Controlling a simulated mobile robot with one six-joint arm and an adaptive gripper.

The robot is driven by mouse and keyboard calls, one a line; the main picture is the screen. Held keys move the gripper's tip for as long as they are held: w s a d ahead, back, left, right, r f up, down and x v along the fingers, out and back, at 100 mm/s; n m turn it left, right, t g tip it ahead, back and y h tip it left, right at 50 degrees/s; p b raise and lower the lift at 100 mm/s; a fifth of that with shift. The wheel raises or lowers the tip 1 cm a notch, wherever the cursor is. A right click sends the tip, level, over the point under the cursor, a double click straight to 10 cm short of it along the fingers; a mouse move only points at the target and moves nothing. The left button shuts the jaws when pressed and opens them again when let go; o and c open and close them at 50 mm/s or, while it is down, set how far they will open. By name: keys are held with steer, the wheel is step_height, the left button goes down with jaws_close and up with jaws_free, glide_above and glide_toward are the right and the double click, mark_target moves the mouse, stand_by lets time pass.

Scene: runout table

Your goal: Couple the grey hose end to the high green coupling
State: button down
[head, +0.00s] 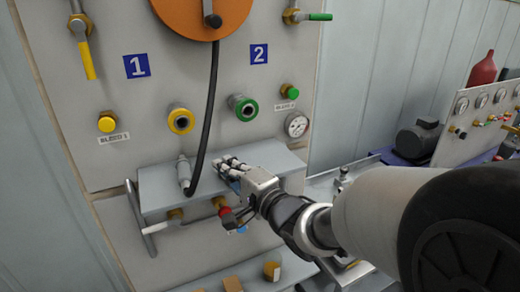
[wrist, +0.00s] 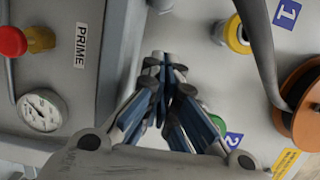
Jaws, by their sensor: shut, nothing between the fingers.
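The grey hose end (head: 184,172) stands about upright at the ledge on the left in the head view, with the black hose (head: 208,125) curving up from beside it to the reel. The high green coupling (head: 242,107) is on the upright panel, right of the yellow coupling and below sign 2. A green part, probably that coupling, shows partly hidden behind a finger in the wrist view (wrist: 218,122). My gripper (head: 224,162) is shut and empty above the ledge, to the right of the hose end and below the green coupling. Its fingertips meet in the wrist view (wrist: 167,62).
The yellow coupling (head: 180,119) sits left of the hose. The grey ledge (head: 160,203) juts out below, with a handle bar (head: 140,220) at its left and a red fitting (head: 227,216) under it. A gauge (head: 297,124) and green knob (head: 290,90) are to the right.

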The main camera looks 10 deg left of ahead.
mark_target(207, 178)
steer(key=shift+x, duration=1.1)
steer(key=s+a, duration=0.2)
steer(key=shift+a, duration=0.4)
steer(key=shift+s+a, duration=0.15)
steer(key=shift+a, duration=0.05)
